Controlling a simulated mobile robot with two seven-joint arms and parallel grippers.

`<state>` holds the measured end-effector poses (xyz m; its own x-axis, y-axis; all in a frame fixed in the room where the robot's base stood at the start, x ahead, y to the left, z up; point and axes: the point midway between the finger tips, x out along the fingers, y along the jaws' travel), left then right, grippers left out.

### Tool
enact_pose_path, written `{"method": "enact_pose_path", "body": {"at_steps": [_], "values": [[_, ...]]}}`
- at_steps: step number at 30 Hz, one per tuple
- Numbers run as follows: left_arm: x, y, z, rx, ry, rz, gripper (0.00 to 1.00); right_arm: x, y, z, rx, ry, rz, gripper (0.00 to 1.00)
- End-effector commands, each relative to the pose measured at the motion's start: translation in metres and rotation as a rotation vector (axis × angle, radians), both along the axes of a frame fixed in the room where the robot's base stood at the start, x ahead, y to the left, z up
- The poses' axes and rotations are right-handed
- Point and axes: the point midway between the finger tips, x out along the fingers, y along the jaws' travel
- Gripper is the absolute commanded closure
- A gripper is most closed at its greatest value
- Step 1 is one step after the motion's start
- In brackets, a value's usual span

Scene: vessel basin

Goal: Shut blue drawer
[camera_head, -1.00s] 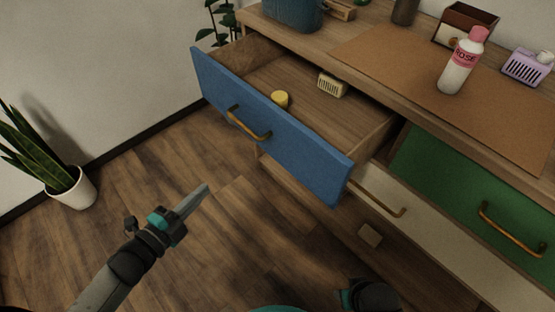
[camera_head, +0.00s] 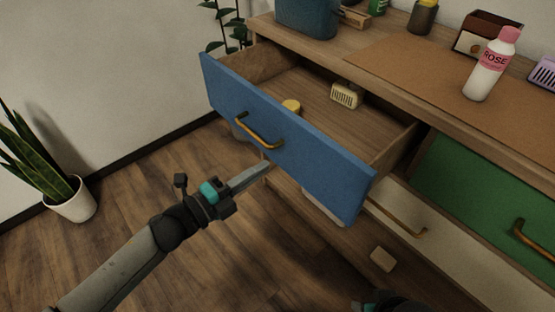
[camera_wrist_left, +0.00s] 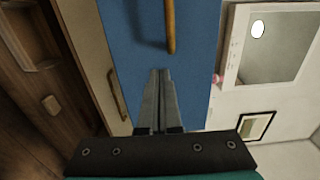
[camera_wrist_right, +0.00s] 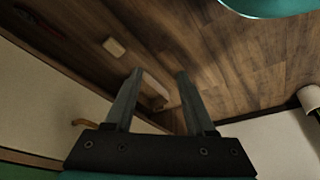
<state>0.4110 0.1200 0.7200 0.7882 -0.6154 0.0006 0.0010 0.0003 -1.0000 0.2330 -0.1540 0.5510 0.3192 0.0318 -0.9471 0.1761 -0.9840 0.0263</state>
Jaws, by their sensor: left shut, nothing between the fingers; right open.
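The blue drawer (camera_head: 312,160) is pulled well out of the wooden cabinet, with a brass handle (camera_head: 258,132) on its front. Inside it lie a yellow round item (camera_head: 291,106) and a cream slotted item (camera_head: 346,95). My left gripper (camera_head: 267,167) is shut and empty, in front of and below the handle. In the left wrist view its fingers (camera_wrist_left: 158,75) point at the blue front, with the handle just beyond the tips; I cannot tell if they touch it. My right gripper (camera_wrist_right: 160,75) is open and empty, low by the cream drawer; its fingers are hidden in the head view.
A cream drawer (camera_head: 393,219) and a green drawer (camera_head: 475,185) lie to the right of the blue one. A pink-capped bottle (camera_head: 487,70) stands on the cabinet top. A small block (camera_head: 383,259) is below. A potted plant (camera_head: 72,200) stands far left; the floor between is clear.

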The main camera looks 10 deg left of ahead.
Motion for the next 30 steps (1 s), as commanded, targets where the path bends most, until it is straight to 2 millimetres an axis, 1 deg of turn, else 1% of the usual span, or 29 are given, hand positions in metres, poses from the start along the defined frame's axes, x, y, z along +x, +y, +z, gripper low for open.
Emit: {"method": "enact_pose_path", "body": {"at_steps": [1, 6, 12, 18, 30], "values": [[0.007, -0.006, 0.000, 0.000, -0.004, -0.001, 1.00, 0.001, 0.000, 0.002, 0.000, -0.007, 0.000, 0.45], [0.026, -0.020, -0.001, 0.000, -0.002, 0.000, 1.00, 0.003, 0.000, 0.015, 0.003, -0.025, -0.001, 0.45], [0.039, -0.031, -0.001, 0.000, 0.000, 0.000, 1.00, 0.004, 0.000, 0.025, 0.004, -0.038, -0.001, 0.45], [0.044, -0.034, 0.000, 0.000, 0.001, 0.001, 1.00, 0.004, 0.000, 0.030, 0.006, -0.044, -0.002, 0.45], [0.046, -0.036, 0.000, -0.001, 0.001, 0.000, 1.00, 0.004, 0.000, 0.030, 0.006, -0.044, -0.002, 0.45]]}}
